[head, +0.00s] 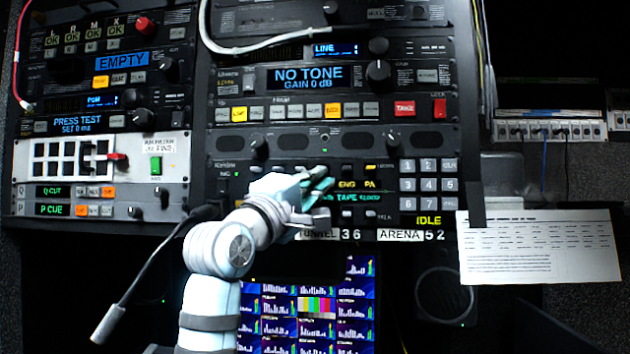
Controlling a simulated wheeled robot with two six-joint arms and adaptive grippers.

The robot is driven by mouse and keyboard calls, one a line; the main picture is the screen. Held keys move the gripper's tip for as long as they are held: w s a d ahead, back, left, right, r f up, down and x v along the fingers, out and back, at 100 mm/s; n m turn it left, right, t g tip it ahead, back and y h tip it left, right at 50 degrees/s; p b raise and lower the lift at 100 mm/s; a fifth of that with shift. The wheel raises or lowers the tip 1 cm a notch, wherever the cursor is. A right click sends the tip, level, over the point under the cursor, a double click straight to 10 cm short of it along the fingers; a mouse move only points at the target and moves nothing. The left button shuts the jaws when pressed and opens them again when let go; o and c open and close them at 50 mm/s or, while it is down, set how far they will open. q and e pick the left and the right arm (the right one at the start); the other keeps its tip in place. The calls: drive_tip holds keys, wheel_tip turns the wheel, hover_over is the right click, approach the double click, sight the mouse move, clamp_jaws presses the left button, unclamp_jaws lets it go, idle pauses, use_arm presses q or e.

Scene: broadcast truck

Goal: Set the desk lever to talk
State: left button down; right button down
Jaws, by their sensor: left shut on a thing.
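The intercom panel (232,190) spans the lower part of the centre rack. Its lit labels ENG and PA show, with small levers (371,213) below them and a TALK legend at the lower right. My left gripper (319,196) is at this panel, left of the ENG label, and is shut on what appears to be the desk lever. The fingers cover that lever and its label, so its position cannot be read. My right gripper is not in view.
A gooseneck microphone (142,278) juts out left of my left arm. A multiview screen (358,310) is below the panel. A keypad (427,175) is to the right, and a paper sheet (538,250) hangs farther right. Knobs and buttons crowd the racks above.

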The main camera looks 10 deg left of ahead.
use_arm(q)
drive_tip(key=shift+r, duration=0.1)
drive_tip(key=c, duration=1.9)
unclamp_jaws()
drive_tip(key=shift+o, duration=0.6)
drive_tip(key=shift+w, duration=0.3)
drive_tip(key=shift+s, duration=0.1)
drive_tip(key=v, duration=1.2)
drive_tip(key=shift+d, duration=0.1)
drive_tip(key=shift+f, duration=0.25)
